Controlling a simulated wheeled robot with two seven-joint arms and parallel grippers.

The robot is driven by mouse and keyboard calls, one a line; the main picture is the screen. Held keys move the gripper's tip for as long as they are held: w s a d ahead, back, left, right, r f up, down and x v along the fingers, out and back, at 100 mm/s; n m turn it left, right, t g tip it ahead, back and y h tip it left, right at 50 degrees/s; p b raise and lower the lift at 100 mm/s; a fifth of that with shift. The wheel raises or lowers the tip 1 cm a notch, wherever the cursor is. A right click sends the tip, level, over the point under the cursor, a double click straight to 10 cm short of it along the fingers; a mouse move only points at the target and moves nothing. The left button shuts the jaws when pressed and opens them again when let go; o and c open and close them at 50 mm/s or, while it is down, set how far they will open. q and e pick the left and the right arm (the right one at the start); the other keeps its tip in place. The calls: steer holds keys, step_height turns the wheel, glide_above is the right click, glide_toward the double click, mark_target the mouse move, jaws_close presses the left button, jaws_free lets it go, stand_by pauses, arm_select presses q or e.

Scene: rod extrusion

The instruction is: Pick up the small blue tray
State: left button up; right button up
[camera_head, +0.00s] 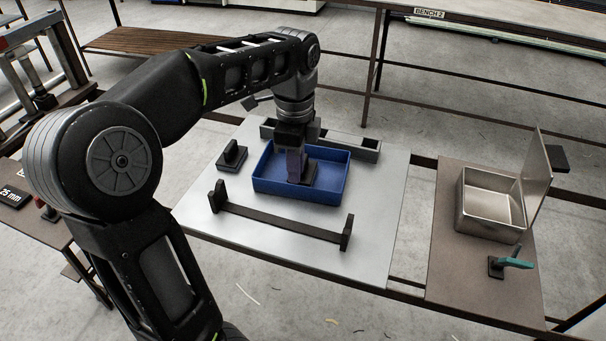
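The small blue tray (325,183) lies on a light grey board in the middle of the head view. My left arm comes in from the left and reaches over it. My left gripper (297,180) points down within the outline of the tray, in front of its left and middle part. I cannot tell from here whether its fingers are apart or closed, or whether they touch the tray. A dark block-like shape lies by the fingertips inside the tray. My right gripper is not in view.
A black bar with upright ends (280,224) stands in front of the tray. A small black block (231,157) stands to its left and a grey channel (358,147) behind it. An open metal box (488,204) and a teal-handled tool (515,262) are on the right bench.

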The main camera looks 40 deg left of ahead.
arm_select(q)
step_height(320, 180, down, 5)
steer(key=shift+s+f+p, duration=0.1)
steer(key=shift+p, duration=0.2)
stand_by(0.4)
steer(key=shift+c, duration=0.3)
jaws_close()
stand_by(1.5)
